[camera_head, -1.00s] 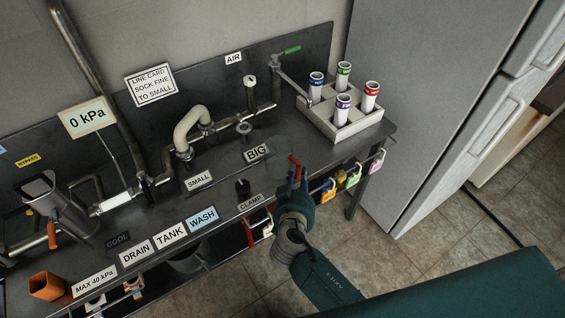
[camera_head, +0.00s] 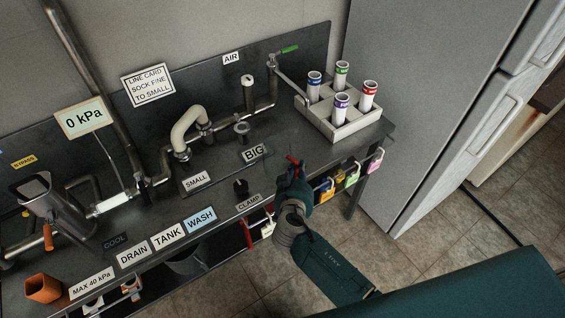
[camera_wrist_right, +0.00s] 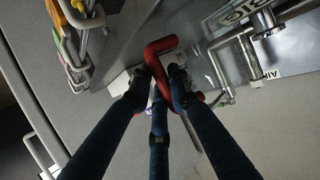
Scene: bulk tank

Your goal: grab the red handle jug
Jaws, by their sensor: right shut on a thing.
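The red handle (camera_head: 294,160) of the jug shows at the front edge of the bench, right of the BIG label. My right gripper (camera_head: 291,174) is at this handle. In the right wrist view the red handle (camera_wrist_right: 160,47) passes between the fingers, and my right gripper (camera_wrist_right: 158,82) is shut on it. The jug's body looks clear and I cannot make out its outline now. My left gripper is not in view.
A white rack (camera_head: 343,127) with several capped tubes stands right of the handle. Coloured padlocks (camera_head: 351,176) hang along the bench's front edge. A metal pitcher (camera_head: 38,197) with an orange handle and an orange cup (camera_head: 42,288) are far left. A grey cabinet (camera_head: 425,100) stands right.

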